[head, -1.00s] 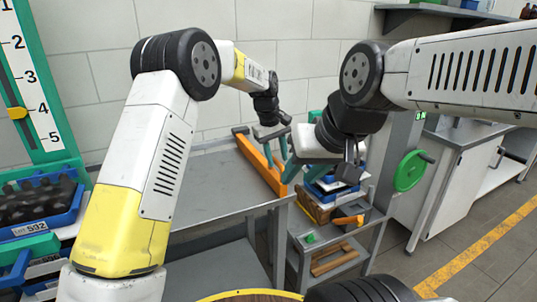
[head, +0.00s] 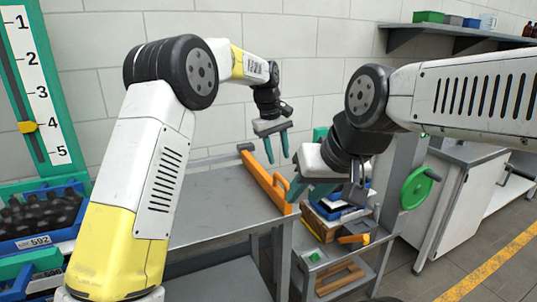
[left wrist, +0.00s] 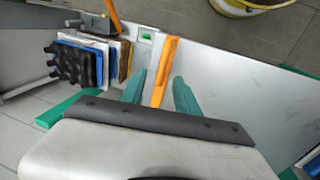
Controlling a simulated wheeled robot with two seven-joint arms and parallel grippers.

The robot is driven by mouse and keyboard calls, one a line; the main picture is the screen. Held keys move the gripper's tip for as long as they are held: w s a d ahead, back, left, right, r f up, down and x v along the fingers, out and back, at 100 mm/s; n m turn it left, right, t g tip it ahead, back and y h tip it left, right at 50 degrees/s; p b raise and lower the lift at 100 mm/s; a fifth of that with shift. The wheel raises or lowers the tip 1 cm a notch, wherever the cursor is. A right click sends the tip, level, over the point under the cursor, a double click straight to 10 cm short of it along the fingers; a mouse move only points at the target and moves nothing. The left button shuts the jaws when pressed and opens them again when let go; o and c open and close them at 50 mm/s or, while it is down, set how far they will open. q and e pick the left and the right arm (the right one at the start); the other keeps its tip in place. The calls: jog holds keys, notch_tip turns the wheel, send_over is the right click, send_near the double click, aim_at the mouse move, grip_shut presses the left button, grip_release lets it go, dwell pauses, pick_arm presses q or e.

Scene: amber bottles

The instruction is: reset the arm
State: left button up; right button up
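My left gripper (head: 276,149) hangs above the far end of the grey table. Its two teal fingers are spread, with nothing held between them. In the left wrist view its fingers (left wrist: 160,92) stand apart, with an orange bar (left wrist: 165,70) seen beyond and between them. My right gripper (head: 306,190) is lower and nearer, by the table's right end. Its teal fingers appear apart and empty, partly hidden by its own wrist. Amber bottles (head: 528,29) stand on the wall shelf at the far right.
The grey table (head: 222,200) is mostly bare, with the orange bar (head: 268,182) along its right edge. A cart (head: 325,258) with stacked items stands right of it. Dark parts fill a blue bin (head: 40,240) at left. A yellow-rimmed bucket (left wrist: 235,8) shows in the wrist view.

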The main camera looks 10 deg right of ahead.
pick_arm(q)
jog(key=s+a+r+m+t, duration=0.1)
jog(key=s+a+r, duration=0.45)
jog(key=a, duration=0.35)
jog(key=s+a+r+m+t, duration=0.1)
jog(key=s+a+r+t, duration=0.1)
jog(key=s+a+r, duration=0.55)
jog(key=s+a+f+m+t, duration=0.1)
jog(key=s+a+f, duration=0.2)
jog(key=s+a, duration=0.3)
jog(key=s+a+f+t, duration=0.1)
jog(key=s+a+f, duration=0.3)
jog(key=s, duration=0.8)
jog(key=shift+s+a+m+t, duration=0.3)
jog(key=shift+a+m, duration=0.1)
jog(key=shift+a, duration=0.7)
